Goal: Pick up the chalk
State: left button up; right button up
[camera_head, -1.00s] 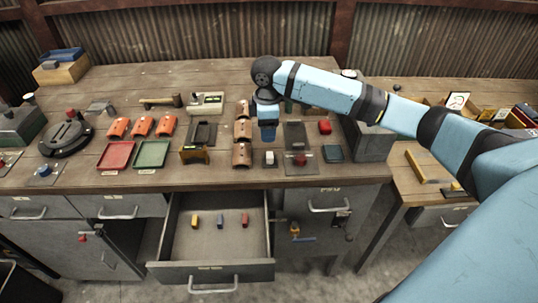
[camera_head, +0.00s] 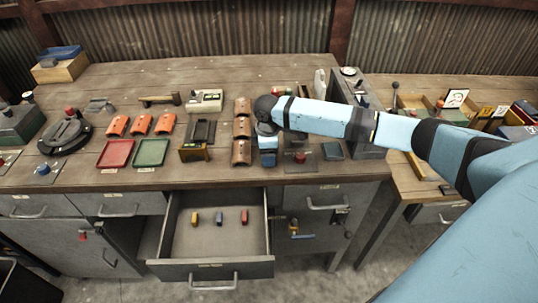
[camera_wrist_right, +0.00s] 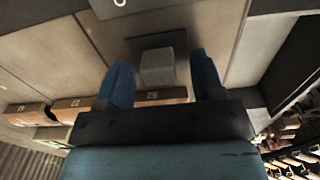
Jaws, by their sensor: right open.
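The chalk is a pale, squarish block (camera_wrist_right: 157,67) on a dark square pad (camera_wrist_right: 150,42) in the right wrist view. My right gripper (camera_wrist_right: 161,62) is open, with one blue finger on each side of the chalk. There are gaps between the chalk and both fingers, the wider one on the right. In the head view my right gripper (camera_head: 268,158) points down at the workbench's front edge and hides the chalk. My left gripper is not in view.
Brown curved covers (camera_head: 241,153) stand in a column just left of my right gripper. A dark plate with a red knob (camera_head: 300,158) lies to its right. Below, an open drawer (camera_head: 218,240) holds small yellow, blue and red pieces.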

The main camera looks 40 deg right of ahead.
jog(key=c, duration=1)
jog(key=shift+r, duration=0.15)
